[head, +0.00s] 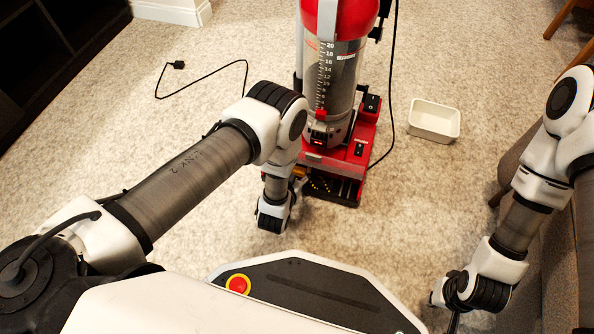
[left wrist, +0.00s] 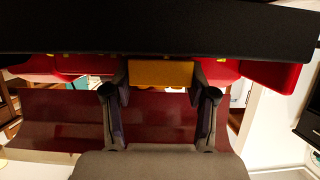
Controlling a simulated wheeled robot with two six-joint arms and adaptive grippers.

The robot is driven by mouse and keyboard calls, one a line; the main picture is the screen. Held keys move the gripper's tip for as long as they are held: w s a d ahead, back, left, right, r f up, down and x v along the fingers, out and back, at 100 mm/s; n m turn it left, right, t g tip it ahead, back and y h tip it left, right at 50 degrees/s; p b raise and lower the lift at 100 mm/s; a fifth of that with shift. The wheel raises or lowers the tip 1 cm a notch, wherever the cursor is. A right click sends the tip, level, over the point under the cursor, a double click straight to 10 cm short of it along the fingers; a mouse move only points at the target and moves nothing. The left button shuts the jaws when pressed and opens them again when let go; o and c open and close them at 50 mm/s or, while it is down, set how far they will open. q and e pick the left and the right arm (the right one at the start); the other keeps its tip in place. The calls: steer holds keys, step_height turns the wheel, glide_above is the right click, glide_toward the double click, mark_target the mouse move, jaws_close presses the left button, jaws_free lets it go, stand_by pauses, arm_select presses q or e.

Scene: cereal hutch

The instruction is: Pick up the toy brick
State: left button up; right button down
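The toy brick is an orange-yellow block. In the left wrist view the brick (left wrist: 160,74) sits between the fingertips of my left gripper (left wrist: 160,78), with both tips against its sides. Its upper edge is hidden by a black part. In the head view only a small bit of the brick (head: 299,172) shows beside my left wrist, close to the base of a red vacuum cleaner (head: 362,150). The wrist hides most of my left gripper there. My right gripper (head: 453,319) is at the bottom edge, right of centre, partly cut off, far from the brick.
The vacuum cleaner stands upright close to my left gripper, with a black cord on the carpet. A white bin (head: 434,121) stands to its right. A sofa (head: 550,200) is at the right and a dark shelf (head: 50,50) at the upper left. Carpet between is clear.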

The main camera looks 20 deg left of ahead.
stand_by(0.3)
arm_select(q)
steer(key=r+p, duration=0.4)
steer(key=shift+s+a, duration=0.3)
steer(key=s+a+p, duration=0.2)
steer(key=s+a, duration=0.1)
steer(key=s+a+p, duration=0.2)
steer(key=s+a, duration=0.2)
steer(key=s+a+r+p, duration=0.1)
steer(key=s+a+p, duration=0.1)
steer(key=s+a, duration=0.1)
steer(key=shift+s+a, duration=0.2)
steer(key=shift+a, duration=0.35)
